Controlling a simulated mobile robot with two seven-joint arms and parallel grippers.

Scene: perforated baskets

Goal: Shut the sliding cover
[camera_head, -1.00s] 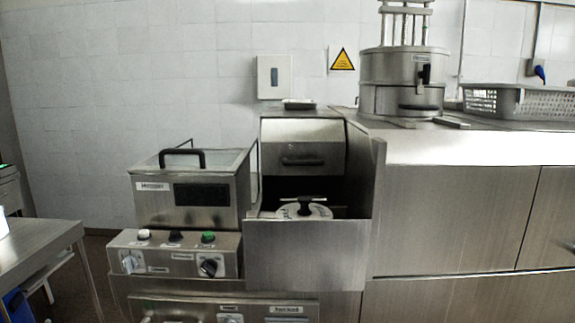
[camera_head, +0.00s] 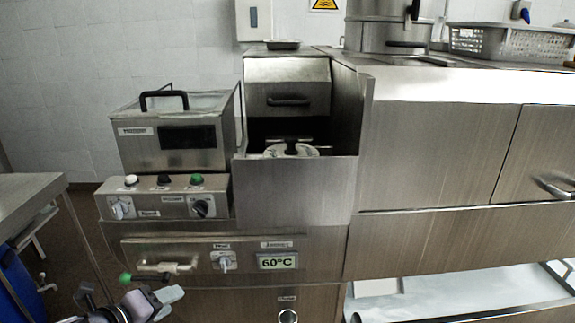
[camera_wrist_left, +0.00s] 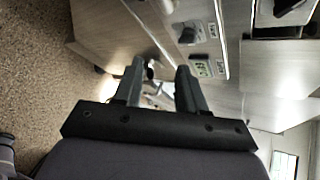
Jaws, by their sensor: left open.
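The sliding cover (camera_head: 287,88) is a steel panel with a black bar handle (camera_head: 289,101), at the middle of the head view. It sits raised, with a dark opening below it. In the opening is a pale round piece with a dark knob (camera_head: 291,149), partly hidden by the steel front panel (camera_head: 297,193). My left gripper (camera_head: 156,300) is at the bottom left, low in front of the machine and well apart from the cover. In the left wrist view its two fingers (camera_wrist_left: 160,70) are apart with nothing held between them. My right gripper does not show.
A steel box with a glass lid (camera_head: 170,130) and a knob panel (camera_head: 165,200) stand left of the opening. A temperature display (camera_head: 278,262) is below. A perforated basket (camera_head: 515,45) is on the right counter. A steel table (camera_head: 25,195) stands at left.

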